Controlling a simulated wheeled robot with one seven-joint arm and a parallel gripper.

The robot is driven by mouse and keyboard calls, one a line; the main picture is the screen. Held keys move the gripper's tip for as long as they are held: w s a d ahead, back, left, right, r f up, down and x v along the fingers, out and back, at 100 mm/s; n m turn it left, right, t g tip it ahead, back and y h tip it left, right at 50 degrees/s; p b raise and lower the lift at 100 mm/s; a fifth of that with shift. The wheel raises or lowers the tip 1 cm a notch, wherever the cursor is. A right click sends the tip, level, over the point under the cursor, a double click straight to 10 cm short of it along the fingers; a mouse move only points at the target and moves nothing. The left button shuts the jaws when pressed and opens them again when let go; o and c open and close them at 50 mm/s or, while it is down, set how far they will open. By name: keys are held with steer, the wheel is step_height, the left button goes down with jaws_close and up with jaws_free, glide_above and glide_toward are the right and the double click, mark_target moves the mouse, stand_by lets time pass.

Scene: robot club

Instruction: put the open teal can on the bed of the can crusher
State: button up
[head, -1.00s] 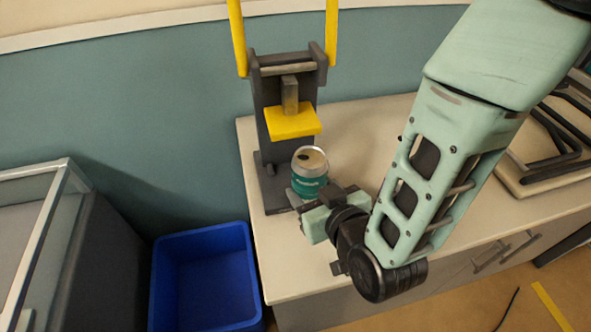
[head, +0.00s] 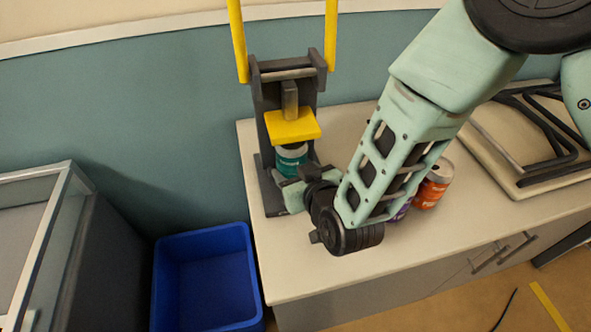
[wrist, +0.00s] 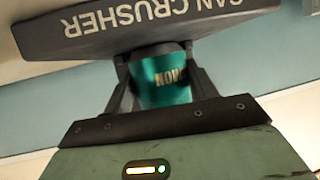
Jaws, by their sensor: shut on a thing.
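The teal can (head: 291,160) stands upright under the yellow press plate of the can crusher (head: 268,135), over its dark bed. The plate hides most of the can's top. My gripper (head: 288,178) is shut on the can from the front right. In the wrist view the teal can (wrist: 165,82) sits between my two fingers (wrist: 163,95), against the dark crusher part with "CAN CRUSHER" lettering (wrist: 145,20). I cannot tell whether the can's base touches the bed.
An orange can (head: 432,187) and a purple can (head: 401,211) stand on the counter (head: 330,265), partly behind my arm. A blue bin (head: 205,285) is on the floor at the left. Black metal frames (head: 545,125) lie at the right.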

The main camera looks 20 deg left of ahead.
steer(key=shift+f, duration=0.2)
steer(key=o, duration=0.9)
steer(key=shift+r, duration=0.1)
steer(key=shift+o, duration=0.2)
steer(key=shift+r, duration=0.1)
steer(key=shift+s+d+r, duration=0.1)
steer(key=shift+s, duration=0.05)
steer(key=b+v, duration=0.1)
steer(key=v, duration=1)
steer(key=shift+s+d, duration=0.2)
steer(key=shift+r, duration=0.2)
